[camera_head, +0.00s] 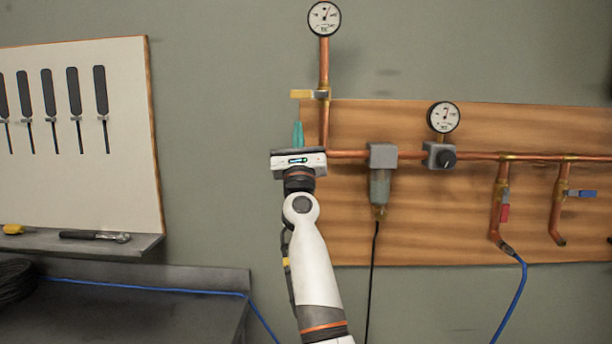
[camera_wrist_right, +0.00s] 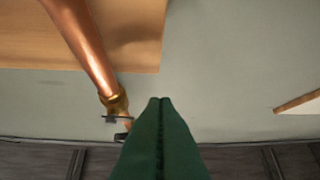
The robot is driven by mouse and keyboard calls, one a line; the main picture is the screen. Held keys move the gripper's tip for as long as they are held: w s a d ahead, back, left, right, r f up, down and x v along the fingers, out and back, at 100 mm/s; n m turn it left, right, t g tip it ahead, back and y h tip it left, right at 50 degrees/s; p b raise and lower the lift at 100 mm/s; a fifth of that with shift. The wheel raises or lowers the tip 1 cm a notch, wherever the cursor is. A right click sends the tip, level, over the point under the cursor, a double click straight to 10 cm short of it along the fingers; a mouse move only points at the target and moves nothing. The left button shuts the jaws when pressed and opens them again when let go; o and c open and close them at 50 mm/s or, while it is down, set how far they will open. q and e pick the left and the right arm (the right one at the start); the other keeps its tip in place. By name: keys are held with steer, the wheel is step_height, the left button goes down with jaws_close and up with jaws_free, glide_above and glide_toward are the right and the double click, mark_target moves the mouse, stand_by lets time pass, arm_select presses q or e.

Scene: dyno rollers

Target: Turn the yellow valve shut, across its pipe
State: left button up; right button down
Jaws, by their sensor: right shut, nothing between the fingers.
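The yellow valve handle (camera_head: 301,94) sits on the upright copper pipe (camera_head: 324,65) below the top gauge. It points left, level, across the pipe. My right gripper (camera_head: 298,123) is just below the handle, with its green fingers pointing up, shut and empty. A small gap seems to show between fingertips and handle; I cannot tell their depth apart. In the right wrist view the shut green fingers (camera_wrist_right: 160,100) are beside the copper pipe (camera_wrist_right: 82,42) and its brass fitting (camera_wrist_right: 115,103). The yellow handle cannot be made out there. My left gripper is not in view.
A wooden backboard (camera_head: 450,225) carries the level pipe, a filter (camera_head: 380,185), a regulator gauge (camera_head: 443,117), a red-handled valve (camera_head: 505,205) and a blue-handled valve (camera_head: 580,193). A tool board (camera_head: 125,180) hangs at left. The wall left of the handle is clear.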

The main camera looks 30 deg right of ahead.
steer(key=v, duration=0.9)
steer(key=shift+a, duration=0.25)
steer(key=shift+a, duration=0.1)
